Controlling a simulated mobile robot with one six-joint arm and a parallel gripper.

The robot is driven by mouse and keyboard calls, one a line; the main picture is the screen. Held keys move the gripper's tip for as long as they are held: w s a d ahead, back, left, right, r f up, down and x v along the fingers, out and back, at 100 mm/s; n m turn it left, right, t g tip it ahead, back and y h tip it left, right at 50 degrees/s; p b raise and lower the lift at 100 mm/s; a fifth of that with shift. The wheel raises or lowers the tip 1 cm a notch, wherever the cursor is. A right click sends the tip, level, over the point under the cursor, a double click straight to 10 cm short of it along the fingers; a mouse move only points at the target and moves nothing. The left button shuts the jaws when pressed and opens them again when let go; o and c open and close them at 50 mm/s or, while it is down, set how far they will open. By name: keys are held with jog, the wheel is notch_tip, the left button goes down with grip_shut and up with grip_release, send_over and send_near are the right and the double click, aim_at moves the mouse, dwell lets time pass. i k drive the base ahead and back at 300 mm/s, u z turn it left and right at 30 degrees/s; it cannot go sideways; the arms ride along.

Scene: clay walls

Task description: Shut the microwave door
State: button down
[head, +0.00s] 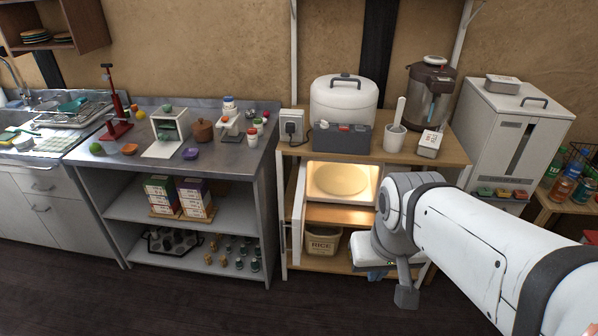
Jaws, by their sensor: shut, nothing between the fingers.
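The microwave (314,190) sits in the shelf unit under the wooden top, its inside lit warm yellow with a round plate (343,180) showing. Its white door (298,215) stands wide open on the left side, seen nearly edge-on and pointing out toward me. My arm comes in from the right and covers the microwave's right side. My gripper (406,296) points down in front of the shelf, to the right of the open door and apart from it. It is shut and empty.
A rice bin (322,243) stands on the shelf below the microwave. A white rice cooker (343,105), a dispenser (431,90) and a mortar (395,138) stand on top. A metal counter (225,158) is to the left. The dark floor (180,305) in front is clear.

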aim_at(299, 214)
jog(key=z, duration=0.1)
jog(key=i, duration=1)
jog(key=z, duration=0.05)
